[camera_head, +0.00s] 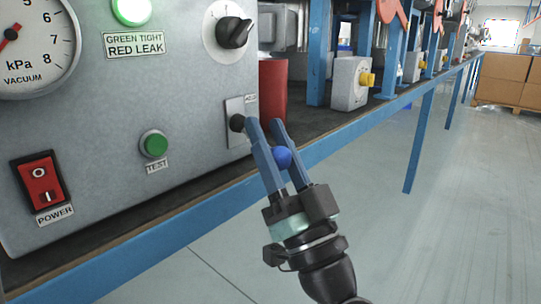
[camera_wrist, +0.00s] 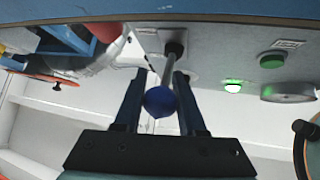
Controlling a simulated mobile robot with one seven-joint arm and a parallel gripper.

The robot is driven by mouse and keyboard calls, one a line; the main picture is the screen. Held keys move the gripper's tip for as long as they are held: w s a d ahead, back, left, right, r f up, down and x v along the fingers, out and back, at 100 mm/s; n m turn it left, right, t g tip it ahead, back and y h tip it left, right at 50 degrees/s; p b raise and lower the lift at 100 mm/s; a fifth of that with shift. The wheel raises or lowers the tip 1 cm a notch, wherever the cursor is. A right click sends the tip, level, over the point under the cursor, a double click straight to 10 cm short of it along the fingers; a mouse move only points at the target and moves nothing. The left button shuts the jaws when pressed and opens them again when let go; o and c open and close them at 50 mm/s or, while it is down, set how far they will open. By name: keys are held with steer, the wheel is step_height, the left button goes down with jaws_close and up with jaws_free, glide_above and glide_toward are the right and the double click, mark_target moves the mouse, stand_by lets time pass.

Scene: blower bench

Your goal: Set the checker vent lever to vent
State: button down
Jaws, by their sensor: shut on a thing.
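The checker (camera_head: 190,90) is a grey panel box on the left in the head view. Its vent lever comes out of a black pivot (camera_head: 238,122) on a small plate (camera_head: 233,106) at the panel's right side and ends in a blue ball knob (camera_head: 283,158). The label above the plate is partly hidden and too small to read surely. My gripper (camera_head: 265,124) is shut on the lever, one finger on each side. In the wrist view the lever's rod (camera_wrist: 168,72) runs between the fingers from the pivot (camera_wrist: 175,48) to the blue ball (camera_wrist: 160,102).
The panel also carries a vacuum gauge (camera_head: 36,40), a lit green lamp (camera_head: 132,8), a black rotary knob (camera_head: 235,32), a green test button (camera_head: 154,144) and a red power switch (camera_head: 40,185). A red cylinder (camera_head: 273,90) stands right of the panel. The floor in front is clear.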

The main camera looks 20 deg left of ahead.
stand_by(0.5)
steer(key=shift+c, duration=2.4)
jaws_free()
steer(key=shift+f, duration=0.1)
steer(key=v, duration=1.3)
